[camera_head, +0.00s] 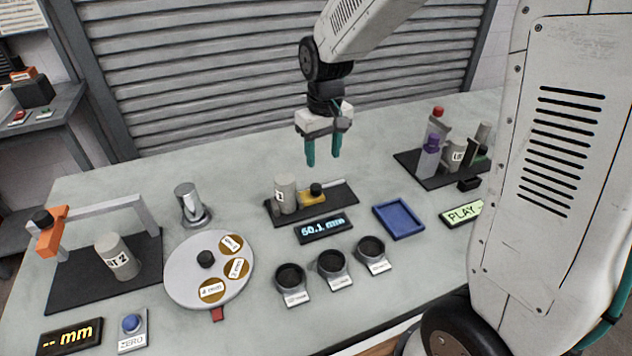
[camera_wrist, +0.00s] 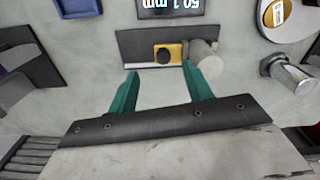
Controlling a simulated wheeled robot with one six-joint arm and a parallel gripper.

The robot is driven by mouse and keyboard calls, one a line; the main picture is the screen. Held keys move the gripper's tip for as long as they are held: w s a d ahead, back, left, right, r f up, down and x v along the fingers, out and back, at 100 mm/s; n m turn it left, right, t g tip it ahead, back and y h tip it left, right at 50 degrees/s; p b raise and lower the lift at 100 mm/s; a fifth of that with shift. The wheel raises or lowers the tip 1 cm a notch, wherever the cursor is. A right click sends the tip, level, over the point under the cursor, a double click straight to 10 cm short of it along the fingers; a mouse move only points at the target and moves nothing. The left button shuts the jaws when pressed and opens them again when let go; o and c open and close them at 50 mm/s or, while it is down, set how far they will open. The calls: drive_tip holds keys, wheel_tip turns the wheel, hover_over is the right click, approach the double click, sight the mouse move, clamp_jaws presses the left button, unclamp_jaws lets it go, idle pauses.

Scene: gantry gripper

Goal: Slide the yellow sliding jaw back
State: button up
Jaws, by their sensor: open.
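The yellow sliding jaw (camera_head: 312,198) sits on a dark base plate (camera_head: 342,200) in the middle of the bench, with a black knob (camera_head: 316,188) on top. A grey cylinder (camera_head: 285,194) stands close at its left on the same plate. In the wrist view the yellow jaw (camera_wrist: 167,53) and its knob show just beyond my fingertips, with the cylinder (camera_wrist: 203,57) at its right. My gripper (camera_head: 325,160) is open and empty, with teal fingers pointing down above and behind the plate. It also shows in the wrist view (camera_wrist: 160,84).
A display reading 50.1 (camera_head: 323,228) lies in front of the plate, and a blue tray (camera_head: 399,218) is to the right. A round turntable (camera_head: 187,283) and a metal post (camera_head: 190,203) are to the left. Bench behind the plate is clear.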

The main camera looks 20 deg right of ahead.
hover_over(316, 186)
wheel_tip(316, 186, down, 4)
drive_tip(key=shift+f, duration=0.1)
wheel_tip(316, 186, down, 8)
drive_tip(key=shift+r, duration=0.25)
